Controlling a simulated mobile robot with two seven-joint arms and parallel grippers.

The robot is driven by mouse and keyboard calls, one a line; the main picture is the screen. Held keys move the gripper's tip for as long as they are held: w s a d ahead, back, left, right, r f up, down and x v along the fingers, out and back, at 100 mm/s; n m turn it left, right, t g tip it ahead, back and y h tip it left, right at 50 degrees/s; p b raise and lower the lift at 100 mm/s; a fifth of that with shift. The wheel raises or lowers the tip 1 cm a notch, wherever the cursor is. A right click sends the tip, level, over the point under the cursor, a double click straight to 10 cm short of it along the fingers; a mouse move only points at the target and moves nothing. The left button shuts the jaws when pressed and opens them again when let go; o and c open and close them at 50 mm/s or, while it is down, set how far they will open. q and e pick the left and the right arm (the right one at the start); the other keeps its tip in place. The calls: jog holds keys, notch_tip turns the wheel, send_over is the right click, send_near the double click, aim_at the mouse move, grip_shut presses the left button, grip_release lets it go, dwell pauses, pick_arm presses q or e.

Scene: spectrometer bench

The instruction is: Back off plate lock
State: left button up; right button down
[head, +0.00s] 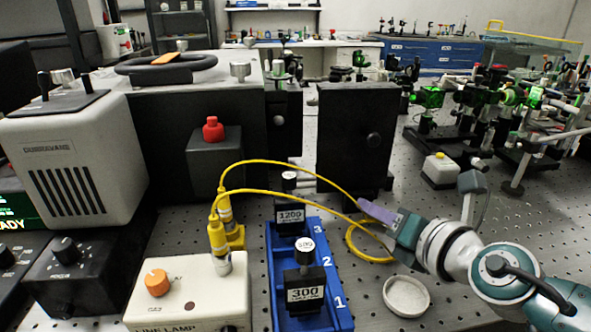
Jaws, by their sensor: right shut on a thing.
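My right gripper (364,204) reaches in from the right, with lavender fingers pointing left at the lower right edge of a black upright block (352,108). The fingers are closed together. What they grip is hidden or too small to make out; from its place by the block it appears to be the plate lock. My left gripper is not in view.
A yellow cable (290,164) loops close by the right fingers. A blue numbered rack (280,275) holds black pieces labelled 300 and 1200. A round pale dish (406,296) lies below my right wrist. A white box with a yellow button (440,168) stands behind it.

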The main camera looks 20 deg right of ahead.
jog(key=n+p, duration=0.1)
jog(key=p, duration=0.1)
jog(key=n+h+p, duration=0.1)
jog(key=shift+w+a+r+g+p, duration=0.1)
jog(key=shift+a+r+g+p, duration=0.1)
jog(key=shift+r+g+p, duration=0.2)
jog(key=shift+n+h+p, duration=0.6)
jog(key=shift+n+h, duration=0.1)
jog(key=shift+n, duration=0.1)
jog(key=shift+a+f+n+g+h+p, duration=0.15)
jog(key=shift+n+g+h+p, duration=0.2)
jog(key=shift+n, duration=0.25)
jog(key=shift+a+n+h, duration=0.1)
jog(key=shift+n+h, duration=0.35)
jog(key=shift+n, duration=0.15)
jog(key=shift+w+a+f+n+h, duration=0.1)
jog(key=shift+f+n+h, duration=0.1)
jog(key=shift+n+h, duration=0.6)
jog(key=n+b, duration=0.1)
jog(key=n+h, duration=0.1)
jog(key=shift+a+f+n+b, duration=0.1)
jog(key=shift+a+n+b, duration=0.05)
jog(key=shift+n+b, duration=0.2)
jog(key=shift+n+h, duration=0.35)
jog(key=shift+h, duration=0.05)
jog(key=shift+b, duration=0.3)
